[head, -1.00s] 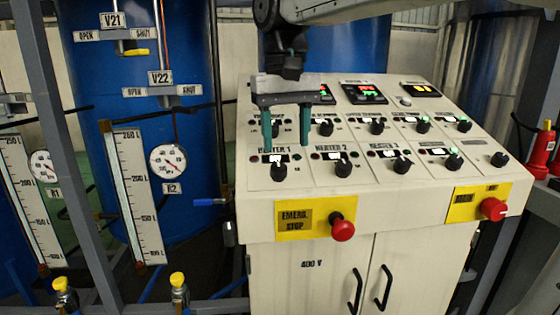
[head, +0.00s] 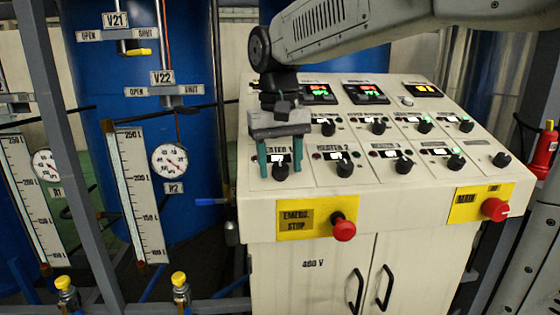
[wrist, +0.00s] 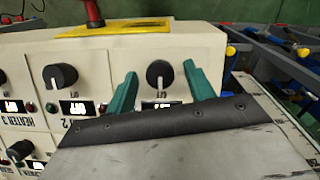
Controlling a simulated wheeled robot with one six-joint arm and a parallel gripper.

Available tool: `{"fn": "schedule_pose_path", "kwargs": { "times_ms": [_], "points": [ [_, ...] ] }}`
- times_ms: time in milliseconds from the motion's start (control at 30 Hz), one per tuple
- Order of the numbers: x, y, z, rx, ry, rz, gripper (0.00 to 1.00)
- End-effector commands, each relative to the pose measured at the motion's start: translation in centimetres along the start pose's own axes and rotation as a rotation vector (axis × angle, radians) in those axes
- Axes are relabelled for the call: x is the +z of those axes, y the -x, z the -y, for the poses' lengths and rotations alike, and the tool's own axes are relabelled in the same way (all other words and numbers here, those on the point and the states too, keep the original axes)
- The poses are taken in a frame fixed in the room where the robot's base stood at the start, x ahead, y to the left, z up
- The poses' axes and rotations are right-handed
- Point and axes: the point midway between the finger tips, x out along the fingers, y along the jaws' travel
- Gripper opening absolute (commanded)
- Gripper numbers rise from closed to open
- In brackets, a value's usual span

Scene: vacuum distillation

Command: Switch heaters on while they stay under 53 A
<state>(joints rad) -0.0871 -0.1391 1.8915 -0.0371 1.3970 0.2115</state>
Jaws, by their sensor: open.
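The HEATER 1 knob (head: 280,170) is a black rotary switch at the front left of the sloped control panel (head: 325,185). My gripper (head: 281,166) is open, its two teal fingers on either side of this knob. In the wrist view the HEATER 1 knob (wrist: 159,74) shows between the spread fingers (wrist: 160,85), with no visible grip on it. The HEATER 2 knob (head: 344,168) stands to its right. More heater knobs, one of them here (head: 403,166), continue along the front row. Three digital displays (head: 366,93) glow at the top; their values are too small to read.
A red emergency stop button (head: 344,231) and a red main switch (head: 495,209) stick out from the panel's front edge. Blue tanks with gauges (head: 169,162) stand at left behind a grey post (head: 78,160). A red extinguisher (head: 546,150) stands at far right.

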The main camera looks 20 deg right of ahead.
Motion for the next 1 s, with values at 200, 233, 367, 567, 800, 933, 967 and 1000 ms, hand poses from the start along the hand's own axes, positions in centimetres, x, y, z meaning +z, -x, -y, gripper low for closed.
{"fn": "schedule_pose_path", "kwargs": {
  "times_ms": [200, 233, 367, 567, 800, 933, 967, 1000],
  "points": [
    [0.0, 0.02, 0.0, 0.0, 0.0, 0.0, 0.14],
    [0.0, 0.02, 0.0, 0.0, 0.0, 0.0, 0.08],
    [0.0, 0.03, 0.0, 0.0, -0.001, 0.0, 0.09],
    [0.02, 0.04, -0.03, -0.011, -0.028, -0.001, 0.09],
    [0.04, 0.02, -0.14, -0.057, -0.144, -0.006, 0.09],
    [0.09, 0.0, -0.19, -0.096, -0.245, -0.009, 0.09],
    [0.09, 0.01, -0.23, -0.105, -0.27, -0.01, 0.09],
    [0.09, 0.02, -0.27, -0.119, -0.306, -0.013, 0.09]
  ]
}}
